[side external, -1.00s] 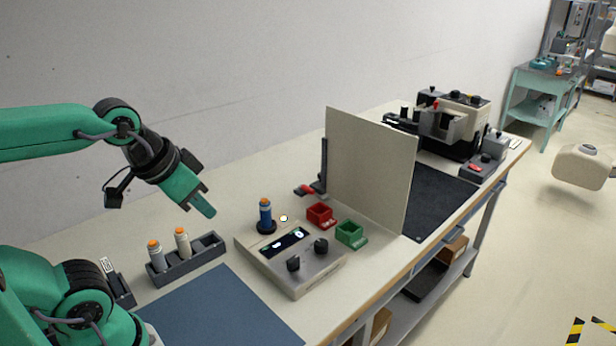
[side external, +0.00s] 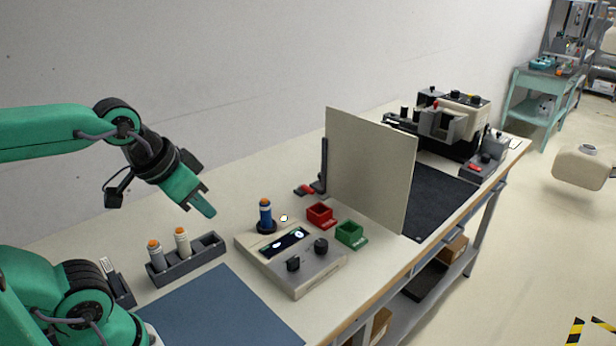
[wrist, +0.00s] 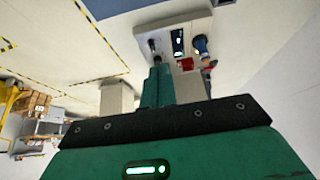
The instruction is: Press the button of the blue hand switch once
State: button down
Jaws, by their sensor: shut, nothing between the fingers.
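The blue hand switch (side external: 265,217) stands upright in a dark round holder on the light control box (side external: 280,275). Its orange top (side external: 265,202) faces up. My gripper (side external: 205,211) is shut and empty, tilted downward in the air to the left of the blue switch and apart from it. In the wrist view my closed green fingers (wrist: 158,86) extend toward the box (wrist: 172,40), and the blue switch (wrist: 201,45) shows to their upper right.
Two pale switches with orange tops (side external: 154,255) (side external: 182,241) stand in a dark rack (side external: 190,268). The box carries a display (side external: 284,243), a lit pale spot (side external: 284,218) and two black knobs. Red (side external: 319,215) and green (side external: 351,233) bins and an upright panel (side external: 368,170) stand beyond. A blue mat (side external: 220,310) lies clear in front.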

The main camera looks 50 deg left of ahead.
jog(key=shift+w, duration=0.1)
dwell(0.3)
jog(key=n+t+y, duration=0.3)
jog(key=n, duration=0.9)
send_over(264, 201)
jog(key=shift+s+f, duration=0.2)
jog(key=shift+f, duration=0.35)
jog(key=shift+s+f, duration=0.2)
jog(key=shift+f, duration=0.35)
jog(key=shift+f, duration=0.15)
jog(key=shift+f, duration=4.25)
